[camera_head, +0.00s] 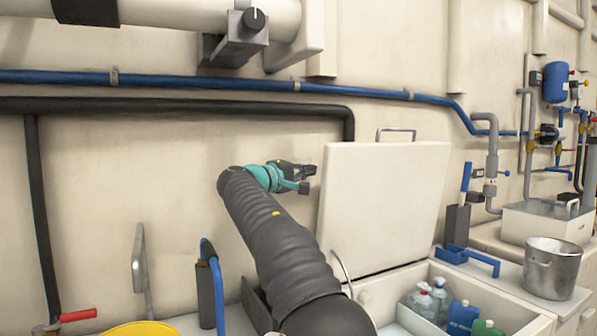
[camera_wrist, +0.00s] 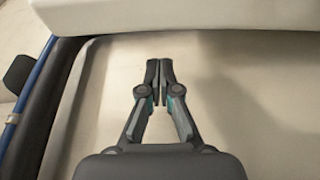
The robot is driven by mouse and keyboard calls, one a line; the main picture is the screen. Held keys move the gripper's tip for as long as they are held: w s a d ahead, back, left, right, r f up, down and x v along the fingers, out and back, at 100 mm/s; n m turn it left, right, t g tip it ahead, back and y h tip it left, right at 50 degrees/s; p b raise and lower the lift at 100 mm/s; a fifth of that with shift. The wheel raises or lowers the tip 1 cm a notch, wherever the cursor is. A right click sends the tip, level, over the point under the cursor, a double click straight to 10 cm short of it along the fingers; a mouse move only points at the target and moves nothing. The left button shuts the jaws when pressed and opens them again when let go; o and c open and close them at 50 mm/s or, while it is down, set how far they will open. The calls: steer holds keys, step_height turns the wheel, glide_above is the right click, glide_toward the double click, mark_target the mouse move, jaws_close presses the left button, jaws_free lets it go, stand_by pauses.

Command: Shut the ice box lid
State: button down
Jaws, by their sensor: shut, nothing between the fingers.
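The ice box lid (camera_head: 385,205) is a cream panel standing open, leaning back slightly, with a metal handle (camera_head: 396,134) at its top edge. The ice box (camera_head: 435,268) below it is open, with several bottles inside. My gripper (camera_head: 306,179) is just left of the lid's upper left edge, fingers pointing toward it. The head view does not clearly show whether they touch. In the wrist view my gripper (camera_wrist: 158,72) is shut and empty. A pale edge across the top of that view appears to be the lid (camera_wrist: 190,14), beyond the fingertips.
A blue pipe (camera_head: 250,84) and a black pipe (camera_head: 200,107) run along the wall behind my arm. A metal pot (camera_head: 553,270) and a blue-handled tool (camera_head: 470,260) are right of the ice box. A blue-handled item (camera_head: 210,285) and yellow object (camera_head: 140,328) are at lower left.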

steer(key=shift+s+d+f+b, duration=0.1)
steer(key=shift+s+d+b, duration=0.2)
steer(key=shift+s, duration=0.5)
steer(key=shift+s+d+f+b, duration=0.15)
steer(key=shift+s+d, duration=0.1)
steer(key=shift+s, duration=0.5)
